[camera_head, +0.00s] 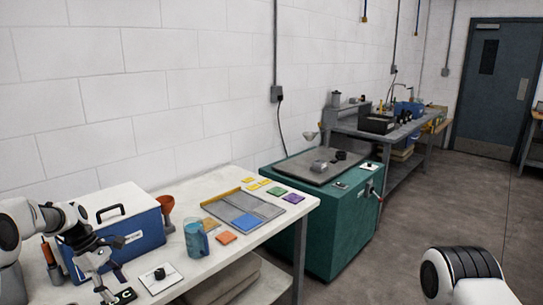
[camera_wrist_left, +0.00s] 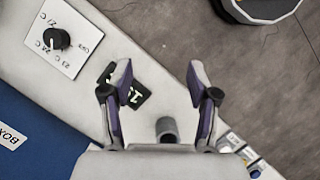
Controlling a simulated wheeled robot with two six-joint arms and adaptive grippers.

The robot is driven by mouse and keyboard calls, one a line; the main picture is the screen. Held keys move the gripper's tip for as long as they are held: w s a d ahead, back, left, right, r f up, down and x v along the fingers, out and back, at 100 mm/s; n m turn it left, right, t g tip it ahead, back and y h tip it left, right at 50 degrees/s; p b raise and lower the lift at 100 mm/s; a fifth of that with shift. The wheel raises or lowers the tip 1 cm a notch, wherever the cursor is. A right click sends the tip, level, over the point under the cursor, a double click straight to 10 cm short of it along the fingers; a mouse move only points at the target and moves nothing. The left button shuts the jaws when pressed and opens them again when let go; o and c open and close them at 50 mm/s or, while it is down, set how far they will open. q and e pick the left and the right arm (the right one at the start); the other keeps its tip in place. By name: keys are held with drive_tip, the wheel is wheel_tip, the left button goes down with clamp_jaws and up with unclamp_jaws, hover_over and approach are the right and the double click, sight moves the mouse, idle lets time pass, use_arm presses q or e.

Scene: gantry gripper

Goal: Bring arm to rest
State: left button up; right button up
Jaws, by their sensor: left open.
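My left arm comes in from the left in the head view, bent over the near left end of the white table (camera_head: 180,289). My left gripper (camera_head: 112,283) points down over the table beside the blue box (camera_head: 138,238). In the left wrist view the left gripper (camera_wrist_left: 158,80) has its two fingers spread wide, with nothing held between them. A small black tag with pale lettering (camera_wrist_left: 133,92) lies beneath, close to one finger. A grey cylinder (camera_wrist_left: 167,128) stands below the gap. Of my right arm only a white and black link shows at the lower right; its gripper is out of view.
A white plate with a black knob (camera_head: 161,277) lies right of the left gripper. A teal cabinet (camera_head: 318,225) adjoins the table. Open floor (camera_head: 430,215) lies to the right.

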use_arm(q)
drive_tip(key=s+d+f+m+g+y, duration=0.1)
drive_tip(key=s+d+f+m+g, duration=0.15)
drive_tip(key=s+d+f, duration=0.6)
drive_tip(key=s+d+f+m+g+y, duration=0.1)
drive_tip(key=s+d+f+m+g, duration=0.15)
drive_tip(key=s+d+f, duration=0.6)
drive_tip(key=s+f+m+t+y, duration=0.1)
drive_tip(key=s+f+m+t, duration=0.1)
drive_tip(key=s+m, duration=0.4)
drive_tip(key=s+d+f+m+t+y, duration=0.1)
drive_tip(key=s+f+m+t, duration=0.2)
drive_tip(key=s, duration=0.9)
drive_tip(key=m, duration=0.3)
drive_tip(key=shift+s+d+m, duration=0.15)
drive_tip(key=shift+s+m, duration=0.15)
drive_tip(key=shift+s, duration=0.05)
